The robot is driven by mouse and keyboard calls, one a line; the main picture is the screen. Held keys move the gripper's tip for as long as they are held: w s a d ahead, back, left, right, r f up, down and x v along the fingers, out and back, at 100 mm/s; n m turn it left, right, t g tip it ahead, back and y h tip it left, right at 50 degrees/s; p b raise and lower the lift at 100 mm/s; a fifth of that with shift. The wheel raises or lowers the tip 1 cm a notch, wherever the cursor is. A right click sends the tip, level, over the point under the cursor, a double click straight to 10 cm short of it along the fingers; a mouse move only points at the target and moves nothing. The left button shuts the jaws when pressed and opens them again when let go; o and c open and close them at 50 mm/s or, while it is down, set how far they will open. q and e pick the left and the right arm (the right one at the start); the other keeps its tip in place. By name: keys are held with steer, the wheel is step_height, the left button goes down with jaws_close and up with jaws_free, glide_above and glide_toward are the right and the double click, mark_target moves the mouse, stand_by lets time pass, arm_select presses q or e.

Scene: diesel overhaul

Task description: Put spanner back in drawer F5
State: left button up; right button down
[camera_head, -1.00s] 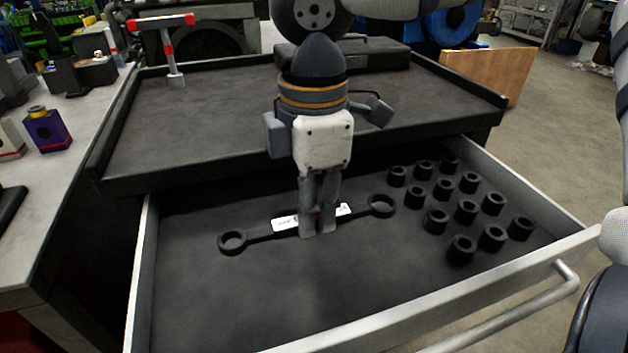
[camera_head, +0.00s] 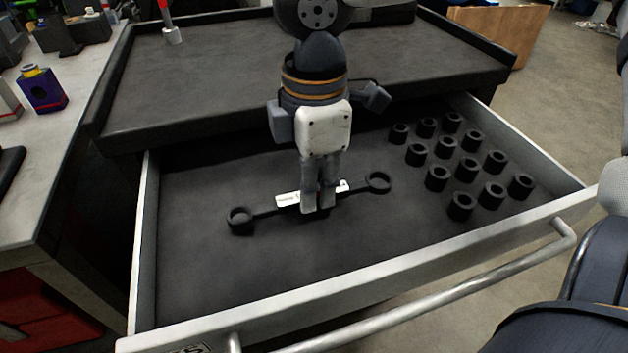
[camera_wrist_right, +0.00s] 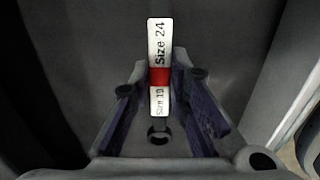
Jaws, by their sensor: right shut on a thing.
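The spanner (camera_head: 265,213) is dark, with a ring at each end and a white label on its shaft. It is over the floor of the open drawer (camera_head: 350,265), low down; I cannot tell whether it touches. My right gripper (camera_head: 318,208) points down and is shut on the middle of the spanner, hiding part of the shaft. In the right wrist view the spanner (camera_wrist_right: 160,45) runs between the fingers of the gripper (camera_wrist_right: 160,88), its label reading "Size 24" and "Size 19" around a red band. A drawer-front tag (camera_head: 190,349) is cut off by the picture edge. My left gripper is not in view.
Several black sockets (camera_head: 465,170) stand in rows at the drawer's right side. The drawer's front wall and handle (camera_head: 440,302) lie nearest. The cabinet top (camera_head: 215,75) is behind, and a workbench (camera_head: 60,150) is at the left. The drawer floor around the spanner is clear.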

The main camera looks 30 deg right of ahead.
steer(key=shift+f, duration=0.15)
steer(key=shift+f, duration=1)
steer(key=c, duration=1.4)
jaws_free()
steer(key=shift+c, duration=0.2)
